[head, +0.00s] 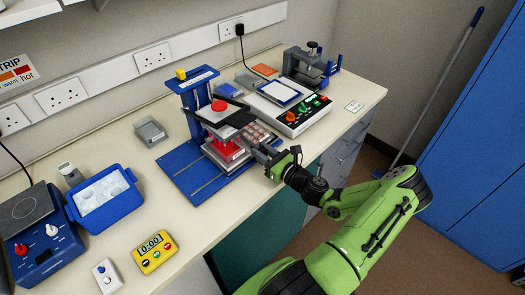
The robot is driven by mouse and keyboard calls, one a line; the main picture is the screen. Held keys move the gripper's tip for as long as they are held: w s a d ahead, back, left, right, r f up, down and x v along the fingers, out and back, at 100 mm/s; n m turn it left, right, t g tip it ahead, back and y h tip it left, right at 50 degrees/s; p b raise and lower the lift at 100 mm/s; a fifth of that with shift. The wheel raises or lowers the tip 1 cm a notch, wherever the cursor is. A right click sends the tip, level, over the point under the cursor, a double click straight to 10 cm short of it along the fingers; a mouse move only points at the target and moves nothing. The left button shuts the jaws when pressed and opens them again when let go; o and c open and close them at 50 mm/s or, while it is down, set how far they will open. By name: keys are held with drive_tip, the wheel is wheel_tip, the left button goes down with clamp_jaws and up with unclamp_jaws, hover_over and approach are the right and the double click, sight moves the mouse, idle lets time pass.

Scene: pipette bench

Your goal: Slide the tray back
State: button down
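The blue-framed pipette station (200,85) stands at the middle of the bench. Its blue base (190,172) has two pale rails running toward the front edge. A tray (226,156) with a light rim sits low in the station, under the dark cross plate and beside a red part. A block of pinkish wells (258,136) shows at its right. My gripper (265,153) is at the right front side of the tray, very near or touching it. Its fingertips are too small and partly hidden to tell whether they hold the tray's edge.
A white unit with coloured knobs (302,116) stands right of the station. A blue ice tub (128,205), a yellow timer (154,252) and a blue hotplate (45,245) are at the left. A small grey tray (150,132) lies behind. The bench between tub and station is clear.

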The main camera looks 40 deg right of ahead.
drive_tip(key=c, duration=1)
unclamp_jaws()
drive_tip(key=shift+d, duration=0.35)
drive_tip(key=shift+o, duration=0.2)
drive_tip(key=shift+a, duration=0.1)
drive_tip(key=shift+s, duration=0.3)
drive_tip(key=s, duration=1.5)
drive_tip(key=shift+d, duration=0.2)
